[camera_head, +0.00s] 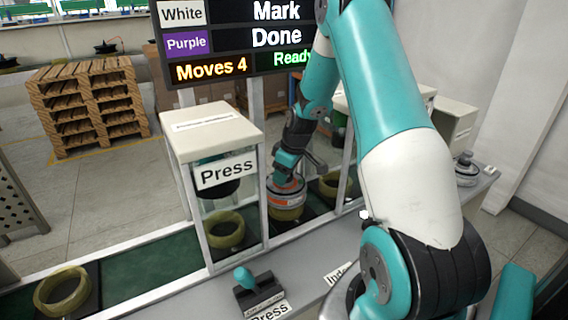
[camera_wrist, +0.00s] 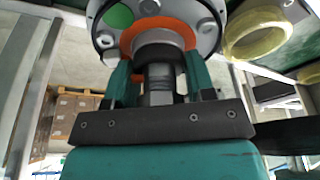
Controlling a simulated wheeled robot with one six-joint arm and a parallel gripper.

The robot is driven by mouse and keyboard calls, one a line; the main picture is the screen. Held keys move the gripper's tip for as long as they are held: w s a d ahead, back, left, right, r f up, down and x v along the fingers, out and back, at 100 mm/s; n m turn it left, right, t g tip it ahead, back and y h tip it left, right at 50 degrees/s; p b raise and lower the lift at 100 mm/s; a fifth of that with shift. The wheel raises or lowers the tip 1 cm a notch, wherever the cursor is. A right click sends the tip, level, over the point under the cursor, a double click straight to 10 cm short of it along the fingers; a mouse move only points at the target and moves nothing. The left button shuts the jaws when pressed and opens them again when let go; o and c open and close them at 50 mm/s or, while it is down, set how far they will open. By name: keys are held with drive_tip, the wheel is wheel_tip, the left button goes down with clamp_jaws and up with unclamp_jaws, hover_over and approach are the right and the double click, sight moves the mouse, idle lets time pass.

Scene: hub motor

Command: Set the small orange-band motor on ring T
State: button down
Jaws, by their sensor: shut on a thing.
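The motor with the orange band (camera_head: 286,192) is held upright by my gripper (camera_head: 287,178), right over a yellow-green ring (camera_head: 288,214) beside the press. I cannot tell whether it touches that ring. In the wrist view the motor (camera_wrist: 160,38) shows its grey disc, a green dot and the orange band, with my gripper (camera_wrist: 157,75) shut on its narrow stem. Other rings are at the far left (camera_head: 62,292), under the press (camera_head: 226,230) and farther right (camera_head: 330,185). No letter T is readable on any ring.
The press housing (camera_head: 212,140) stands just left of my gripper, with posts close by. A teal-knobbed lever (camera_head: 244,279) is in front. A small grey motor (camera_head: 466,168) stands at the right. The sign (camera_head: 235,40) reads "Moves 4" and, partly hidden, "Ready".

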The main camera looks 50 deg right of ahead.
sight(294, 185)
drive_tip(key=shift+f, duration=0.55)
drive_tip(key=shift+f, duration=0.1)
drive_tip(key=shift+c, duration=2.4)
unclamp_jaws()
drive_tip(key=shift+f, duration=0.1)
drive_tip(key=b+v, duration=0.1)
drive_tip(key=v, duration=1.1)
